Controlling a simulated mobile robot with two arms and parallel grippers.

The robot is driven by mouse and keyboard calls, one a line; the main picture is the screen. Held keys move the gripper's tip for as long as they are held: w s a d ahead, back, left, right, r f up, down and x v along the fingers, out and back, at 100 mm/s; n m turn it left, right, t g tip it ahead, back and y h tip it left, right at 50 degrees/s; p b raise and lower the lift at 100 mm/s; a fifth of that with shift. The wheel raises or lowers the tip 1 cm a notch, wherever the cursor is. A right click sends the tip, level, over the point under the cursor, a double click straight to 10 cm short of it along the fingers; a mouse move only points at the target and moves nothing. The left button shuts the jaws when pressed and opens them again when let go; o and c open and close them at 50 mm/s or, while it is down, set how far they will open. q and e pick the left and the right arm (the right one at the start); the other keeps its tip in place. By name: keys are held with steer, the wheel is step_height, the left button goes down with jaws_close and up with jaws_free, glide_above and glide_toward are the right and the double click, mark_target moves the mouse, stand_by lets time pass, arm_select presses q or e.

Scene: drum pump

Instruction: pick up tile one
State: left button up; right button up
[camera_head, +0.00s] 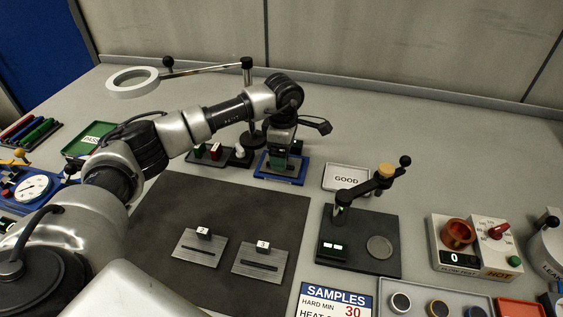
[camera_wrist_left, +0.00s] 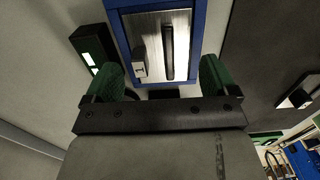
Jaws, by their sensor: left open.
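Tile one is a brushed metal plate (camera_wrist_left: 160,45) with a dark slot and a small block marked 1. It lies in a blue frame (camera_wrist_left: 112,28), which also shows in the head view (camera_head: 262,177). My left gripper (camera_head: 279,158) points down over this frame. In the left wrist view its green fingertips (camera_wrist_left: 163,72) are apart, one on each side of the near end of the plate, with nothing held. I cannot tell how high they are above the plate. My right gripper is not in view.
Two similar plates (camera_head: 200,250) (camera_head: 262,262) with number blocks lie on the dark mat (camera_head: 165,225). A GOOD tray (camera_head: 346,191) and a black stand with an arm (camera_head: 385,225) are to the right. A ring magnifier (camera_head: 133,90) is behind my left arm.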

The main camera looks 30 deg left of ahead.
arm_select(q)
steer(key=shift+f, duration=1.5)
steer(key=shift+c, duration=0.4)
steer(key=c, duration=0.7)
steer(key=shift+c, duration=0.4)
steer(key=shift+r, duration=0.15)
